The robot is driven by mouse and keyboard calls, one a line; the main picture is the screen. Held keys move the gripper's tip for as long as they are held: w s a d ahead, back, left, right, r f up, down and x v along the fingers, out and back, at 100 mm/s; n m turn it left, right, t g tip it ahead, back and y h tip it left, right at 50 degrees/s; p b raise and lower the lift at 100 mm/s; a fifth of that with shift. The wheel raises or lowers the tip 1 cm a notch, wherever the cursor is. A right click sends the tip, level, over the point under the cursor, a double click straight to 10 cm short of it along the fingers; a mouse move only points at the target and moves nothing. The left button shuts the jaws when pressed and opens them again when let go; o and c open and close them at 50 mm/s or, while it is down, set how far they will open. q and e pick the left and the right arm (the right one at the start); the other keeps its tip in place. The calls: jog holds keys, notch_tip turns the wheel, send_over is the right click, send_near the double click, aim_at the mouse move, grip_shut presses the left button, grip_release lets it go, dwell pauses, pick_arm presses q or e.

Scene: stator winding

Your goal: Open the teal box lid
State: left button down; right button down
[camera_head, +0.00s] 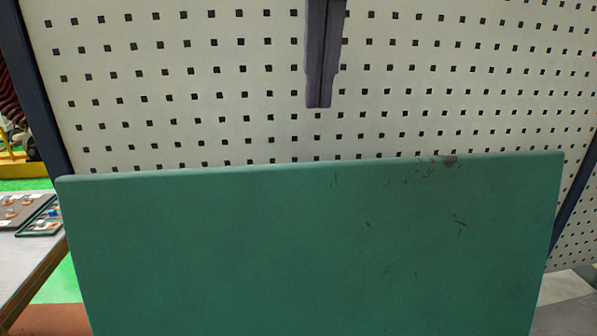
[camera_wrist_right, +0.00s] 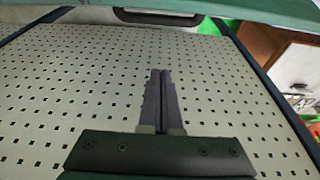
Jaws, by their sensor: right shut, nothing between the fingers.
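The teal box lid (camera_head: 310,250) shows as a broad scuffed panel across the lower head view. Its top edge runs nearly level in front of the pegboard. My right gripper (camera_head: 318,104) hangs in from the top, fingers down and together, apart from the lid and above its top edge in the picture. In the right wrist view the shut, empty fingers (camera_wrist_right: 161,72) stand over the pegboard, and a teal edge (camera_wrist_right: 240,19) crosses the top. The rest of the box is hidden or out of frame. My left gripper is not in view.
A white pegboard (camera_head: 220,120) with a dark frame fills the background. A table (camera_head: 25,255) with trays of small parts stands at the left. A dark handle-like bar (camera_wrist_right: 157,17) shows at the top of the wrist view.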

aim_at(321, 170)
jog(key=shift+s+f+p, duration=0.25)
jog(key=shift+f+p, duration=0.9)
jog(key=shift+f, duration=0.3)
jog(key=shift+s+f+p, duration=0.25)
jog(key=shift+f+p, duration=0.95)
jog(key=shift+f, duration=0.2)
jog(key=shift+s+f+p, duration=0.25)
jog(key=shift+f+p, duration=0.9)
jog(key=shift+f, duration=0.3)
